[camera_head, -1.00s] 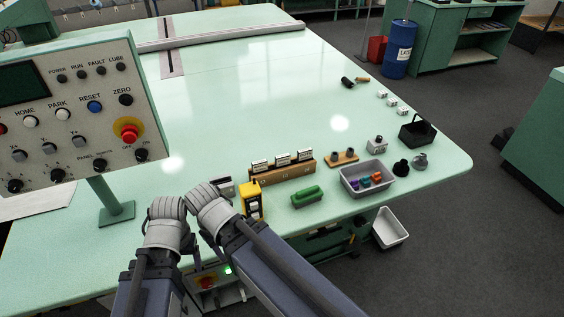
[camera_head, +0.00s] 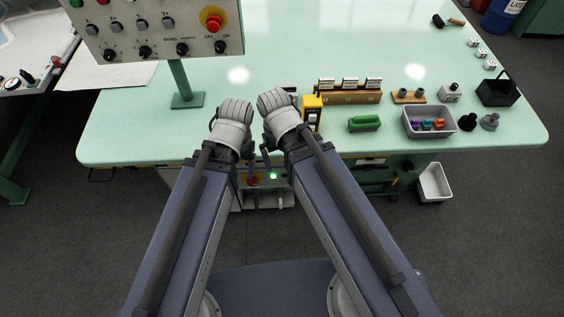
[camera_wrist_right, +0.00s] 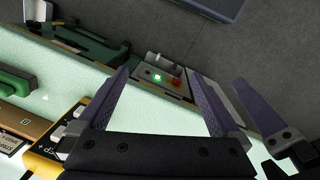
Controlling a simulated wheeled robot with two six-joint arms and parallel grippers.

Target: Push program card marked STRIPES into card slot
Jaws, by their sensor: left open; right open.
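Three white program cards (camera_head: 350,82) stand in a wooden rack (camera_head: 346,98) near the table's front edge. Their markings are too small to read in the head view, so I cannot tell which is STRIPES. The rack (camera_wrist_right: 22,128) also shows at the left of the right wrist view. My right gripper (camera_wrist_right: 160,85) is open and empty, with its fingers toward a grey panel with a green light. My left gripper (camera_head: 248,163) is beside it, mostly hidden by its wrist; one finger shows in the right wrist view. I cannot clearly make out the card slot.
A yellow device (camera_head: 312,113) stands between my right wrist and the rack. A green-handled brush (camera_head: 364,123) and a grey bin (camera_head: 429,121) of coloured pieces are to the right. The control console (camera_head: 160,30) stands at upper left. The green-lit panel (camera_head: 265,185) is below the table edge.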

